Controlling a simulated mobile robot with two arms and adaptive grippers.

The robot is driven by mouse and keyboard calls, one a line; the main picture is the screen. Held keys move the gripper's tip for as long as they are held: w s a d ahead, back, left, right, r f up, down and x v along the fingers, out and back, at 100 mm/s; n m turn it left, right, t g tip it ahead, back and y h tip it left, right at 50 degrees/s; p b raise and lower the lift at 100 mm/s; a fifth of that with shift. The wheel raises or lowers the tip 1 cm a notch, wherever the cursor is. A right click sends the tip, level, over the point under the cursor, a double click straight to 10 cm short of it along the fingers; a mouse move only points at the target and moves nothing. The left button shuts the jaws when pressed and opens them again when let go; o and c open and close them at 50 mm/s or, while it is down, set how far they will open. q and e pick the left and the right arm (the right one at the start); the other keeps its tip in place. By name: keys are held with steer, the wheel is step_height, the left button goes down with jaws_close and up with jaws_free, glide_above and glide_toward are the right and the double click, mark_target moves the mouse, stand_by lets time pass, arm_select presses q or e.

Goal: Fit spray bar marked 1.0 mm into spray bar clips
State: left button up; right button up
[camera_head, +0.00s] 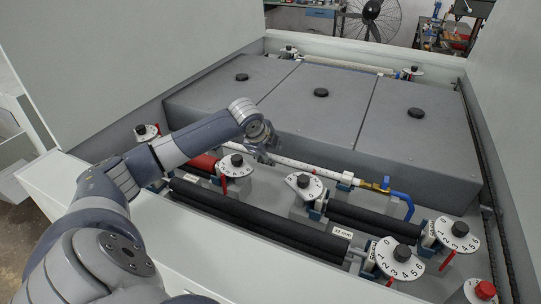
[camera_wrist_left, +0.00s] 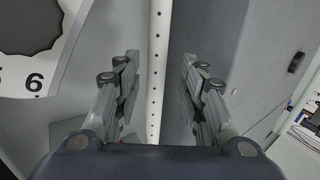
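A thin white spray bar (camera_head: 305,166) with a row of small holes lies along the front of the grey covers in the head view. Its right end meets a brass fitting and a blue hose. A pale clip-like block (camera_head: 346,180) is near that end; I cannot tell whether the bar is seated in it. No 1.0 mm mark is legible. My left gripper (camera_head: 264,155) is over the bar's left part. In the left wrist view, the bar (camera_wrist_left: 155,70) runs lengthwise between its spread fingers (camera_wrist_left: 160,90), with gaps on both sides. My right gripper is out of view.
Several white numbered dials with black knobs (camera_head: 237,160) stand around the bar and dark rollers (camera_head: 255,213). Grey covers (camera_head: 320,110) rise behind the bar. Tall pale walls (camera_head: 130,60) flank the machine. A blue hose (camera_head: 403,197) curves down at the right.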

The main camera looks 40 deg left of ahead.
arm_select(q)
steer(key=b+v, duration=0.1)
steer(key=v, duration=0.9)
steer(key=shift+s+r, duration=0.25)
steer(key=shift+s, duration=0.05)
steer(key=shift+d, duration=0.1)
